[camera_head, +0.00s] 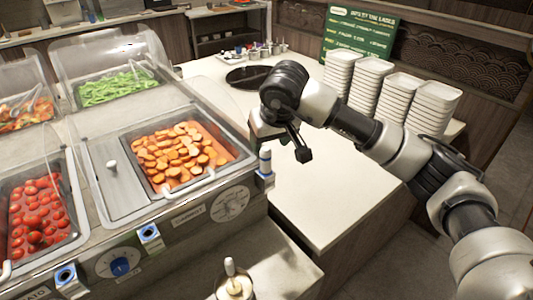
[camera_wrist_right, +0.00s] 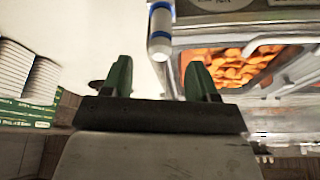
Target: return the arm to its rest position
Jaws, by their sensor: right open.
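My right arm reaches in from the lower right of the head view. Its right gripper (camera_head: 277,137) is in the air by the right corner of the food counter (camera_head: 185,213), above the pale side table. In the right wrist view the two dark green fingers of the right gripper (camera_wrist_right: 158,80) stand wide apart. I see nothing held between them. A blue and white cylinder (camera_wrist_right: 160,32) shows beyond the fingers, on the counter's side; it also shows in the head view (camera_head: 265,160). The left gripper is not in view.
Pans of orange slices (camera_head: 182,153), tomatoes (camera_head: 38,214) and green beans (camera_head: 118,88) sit in the counter, with clear lids. White stacked containers (camera_head: 428,105) stand behind my right arm. The pale table top (camera_head: 325,200) below it is bare. A black tray (camera_head: 247,77) lies farther back.

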